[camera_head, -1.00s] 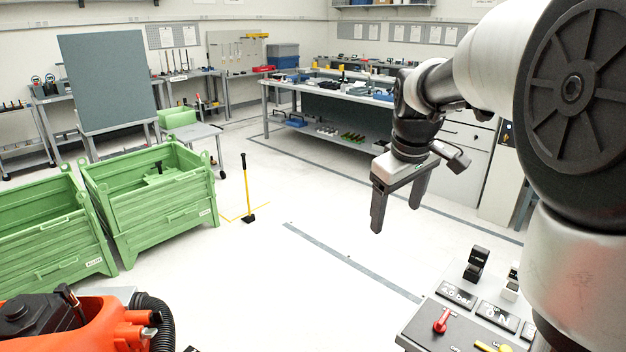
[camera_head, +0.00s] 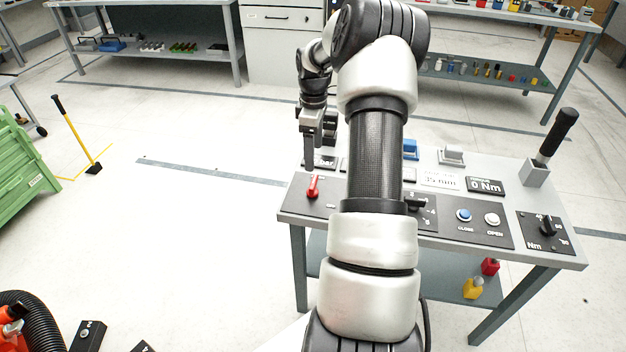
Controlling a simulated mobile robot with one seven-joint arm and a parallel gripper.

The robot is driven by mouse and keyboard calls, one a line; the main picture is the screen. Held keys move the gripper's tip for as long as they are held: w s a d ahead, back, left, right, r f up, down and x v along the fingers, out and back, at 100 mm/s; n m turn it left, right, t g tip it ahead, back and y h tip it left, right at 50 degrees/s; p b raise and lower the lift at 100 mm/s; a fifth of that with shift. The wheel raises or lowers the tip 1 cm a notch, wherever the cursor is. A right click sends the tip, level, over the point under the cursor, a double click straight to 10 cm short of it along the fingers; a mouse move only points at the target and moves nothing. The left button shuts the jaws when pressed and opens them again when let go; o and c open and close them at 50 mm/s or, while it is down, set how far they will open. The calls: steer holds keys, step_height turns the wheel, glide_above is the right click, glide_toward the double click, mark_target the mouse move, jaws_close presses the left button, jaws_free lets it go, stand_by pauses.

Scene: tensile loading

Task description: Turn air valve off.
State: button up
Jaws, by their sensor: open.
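A red lever handle (camera_head: 313,187) stands on the dark panel at the left end of the grey control table (camera_head: 560,205). It looks like the air valve; its label is too small to read. My gripper (camera_head: 311,158) points down behind the red handle, near the table's far left edge, apart from it. Its fingers are seen nearly edge-on, are open, and hold nothing visible. My arm crosses the middle of the table and hides part of the panel.
A black selector knob (camera_head: 416,203), a blue button (camera_head: 464,215), a white button (camera_head: 492,219) and another black knob (camera_head: 547,226) line the panel. A tall black-gripped lever (camera_head: 556,135) rises at the right. A yellow-handled tool (camera_head: 75,130) stands on the open floor at left.

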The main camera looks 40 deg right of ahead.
mark_target(313, 181)
step_height(313, 181, down, 11)
steer(key=shift+b, duration=0.45)
steer(key=c, duration=1)
steer(key=shift+c, duration=0.2)
